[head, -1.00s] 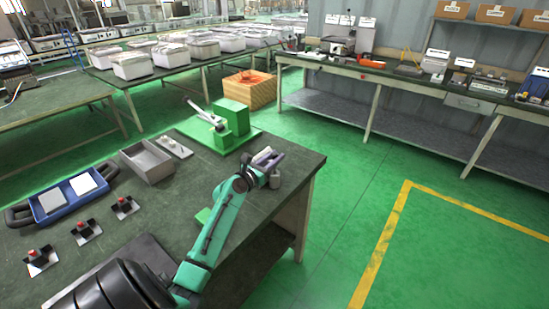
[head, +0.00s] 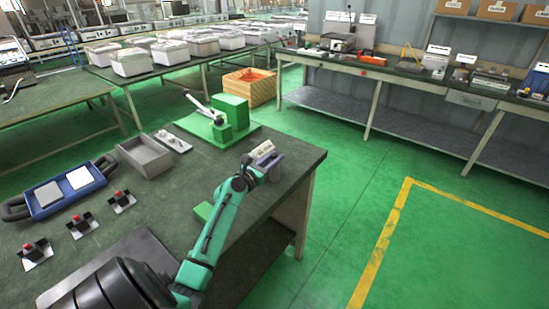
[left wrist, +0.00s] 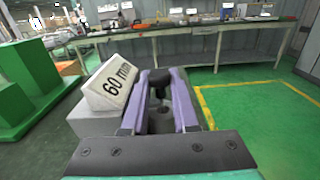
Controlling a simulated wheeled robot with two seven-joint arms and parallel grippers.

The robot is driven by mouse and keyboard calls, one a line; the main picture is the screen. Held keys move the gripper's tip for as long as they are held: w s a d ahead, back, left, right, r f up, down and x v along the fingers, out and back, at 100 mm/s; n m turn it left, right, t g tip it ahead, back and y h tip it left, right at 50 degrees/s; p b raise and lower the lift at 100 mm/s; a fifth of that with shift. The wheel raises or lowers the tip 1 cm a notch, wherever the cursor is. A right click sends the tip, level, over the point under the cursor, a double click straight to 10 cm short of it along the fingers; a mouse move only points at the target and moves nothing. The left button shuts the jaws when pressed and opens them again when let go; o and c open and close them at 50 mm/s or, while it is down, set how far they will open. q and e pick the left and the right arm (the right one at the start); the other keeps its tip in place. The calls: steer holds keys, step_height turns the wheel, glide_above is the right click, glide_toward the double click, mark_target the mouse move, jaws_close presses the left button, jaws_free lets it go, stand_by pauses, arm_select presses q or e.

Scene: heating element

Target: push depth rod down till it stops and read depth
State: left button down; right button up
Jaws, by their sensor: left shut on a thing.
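A sign reading "60 mm" (left wrist: 113,82) stands on a grey block (left wrist: 95,120) in the left wrist view, just left of my fingers. It also shows as a small pale piece in the head view (head: 262,149). My left gripper (left wrist: 163,92) has purple fingers, one on each side of a dark rod with a wider black top (left wrist: 160,77). The fingers are shut on this rod; its lower end is hard to make out. In the head view the left gripper (head: 268,165) is low at the table's right end, partly hiding the block. My right gripper is not in view.
A green fixture (head: 231,108) with a grey lever stands behind the gripper. A grey open tray (head: 146,155), a blue tray (head: 66,190) and several red-topped pieces lie to the left. Open floor is on the right.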

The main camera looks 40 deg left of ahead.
arm_select(q)
steer(key=c, duration=0.7)
jaws_free()
steer(key=shift+f, duration=0.25)
steer(key=shift+d+r, duration=0.1)
steer(key=shift+r, duration=0.1)
